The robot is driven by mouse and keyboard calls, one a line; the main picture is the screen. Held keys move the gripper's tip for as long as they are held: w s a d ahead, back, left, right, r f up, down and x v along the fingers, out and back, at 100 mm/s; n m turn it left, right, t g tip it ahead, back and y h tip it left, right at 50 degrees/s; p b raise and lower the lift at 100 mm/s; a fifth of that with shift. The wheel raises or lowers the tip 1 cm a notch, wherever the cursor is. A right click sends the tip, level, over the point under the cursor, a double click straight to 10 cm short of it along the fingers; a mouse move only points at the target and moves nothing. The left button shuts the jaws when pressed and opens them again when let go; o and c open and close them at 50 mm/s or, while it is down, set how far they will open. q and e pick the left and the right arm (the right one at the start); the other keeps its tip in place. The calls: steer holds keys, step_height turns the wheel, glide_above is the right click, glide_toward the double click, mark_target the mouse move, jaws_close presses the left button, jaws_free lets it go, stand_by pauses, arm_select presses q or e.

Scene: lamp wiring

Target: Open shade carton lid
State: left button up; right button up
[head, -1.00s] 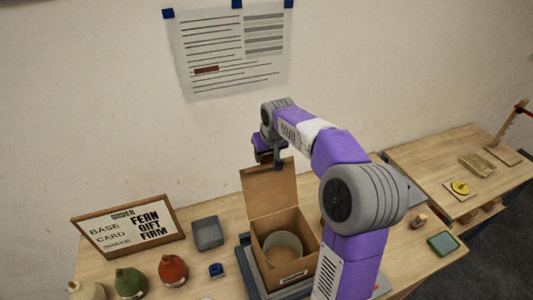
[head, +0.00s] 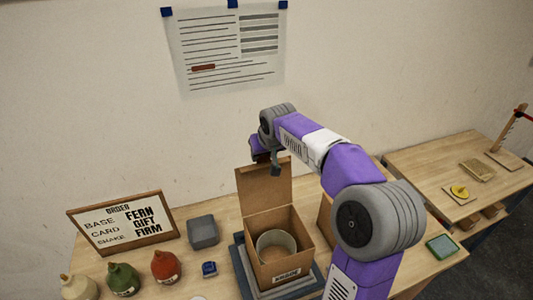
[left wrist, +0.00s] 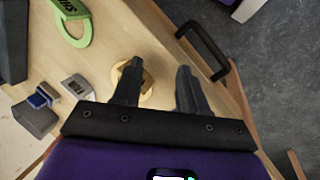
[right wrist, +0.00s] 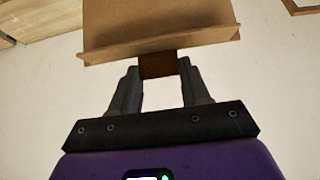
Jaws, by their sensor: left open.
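The shade carton (head: 281,258) is an open-topped brown box on a dark tray, with a pale round shade (head: 276,246) inside. Its lid (head: 264,187) stands up from the back edge, and the opening is uncovered. My right gripper (head: 268,168) is at the top edge of the lid. In the right wrist view, the fingers (right wrist: 159,72) sit on both sides of the dark brown lid tab (right wrist: 158,65), seemingly touching it. The left gripper is outside the head view; in the left wrist view its fingers (left wrist: 158,85) are apart and empty above a wooden surface.
An order sign (head: 122,222), a grey bin (head: 203,231) and several bottles (head: 165,266) stand left of the carton. Another brown box (head: 325,218) is partly hidden behind my right arm. A side table (head: 440,160) stands at right. A black handle (left wrist: 203,48) shows below the left wrist.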

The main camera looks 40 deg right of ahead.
steer(key=o, duration=0.4)
steer(key=shift+w, duration=0.2)
steer(key=shift+o, duration=0.2)
steer(key=shift+s, duration=0.1)
steer(key=v, duration=0.7)
steer(key=shift+r, duration=0.2)
